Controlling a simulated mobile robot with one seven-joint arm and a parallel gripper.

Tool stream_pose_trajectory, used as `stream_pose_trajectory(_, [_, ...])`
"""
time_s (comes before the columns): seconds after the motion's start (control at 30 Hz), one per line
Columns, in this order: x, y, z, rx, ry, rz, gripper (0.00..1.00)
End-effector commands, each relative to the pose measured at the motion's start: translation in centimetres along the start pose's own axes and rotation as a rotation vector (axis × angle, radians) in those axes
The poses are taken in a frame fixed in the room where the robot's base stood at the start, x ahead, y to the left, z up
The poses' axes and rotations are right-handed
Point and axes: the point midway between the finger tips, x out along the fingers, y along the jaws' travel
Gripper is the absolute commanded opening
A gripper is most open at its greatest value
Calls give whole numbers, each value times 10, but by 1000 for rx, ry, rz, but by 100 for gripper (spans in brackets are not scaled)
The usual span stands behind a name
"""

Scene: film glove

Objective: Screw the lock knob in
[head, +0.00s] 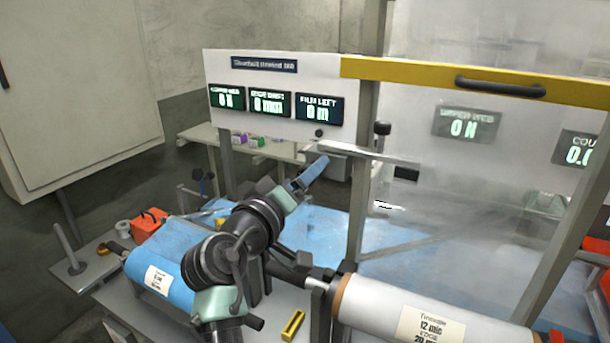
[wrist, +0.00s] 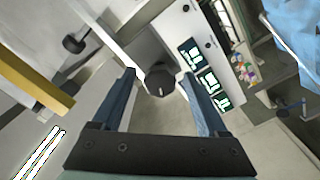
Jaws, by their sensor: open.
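A round black knob (wrist: 160,80) with a short pale mark on its face shows in the wrist view. It lies between the two blue fingers of my gripper (wrist: 160,85), which are open and apart from it in the picture. In the head view my gripper (head: 318,164) is raised at the grey bar (head: 350,151) below the display panel. A small dark knob (head: 319,133) shows just above the fingertips there; I cannot tell for certain that it is the same one. How deep the knob is seated cannot be seen.
A second black knob (head: 382,128) stands on a post to the right. A yellow beam (head: 480,80) with a dark handle and a clear panel (head: 450,190) close off the right. A white film roll (head: 400,308) lies low in front, a blue roll (head: 165,262) at the left.

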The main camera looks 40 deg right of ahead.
Motion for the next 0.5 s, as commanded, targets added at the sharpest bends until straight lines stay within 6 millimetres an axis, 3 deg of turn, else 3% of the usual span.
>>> stream_pose_trajectory(0.07, [0,0,0,0,0,0,71])
stream_pose_trajectory(0.43, [0,0,0,0,0,0,4])
stream_pose_trajectory(0.5, [0,0,0,0,0,0,0])
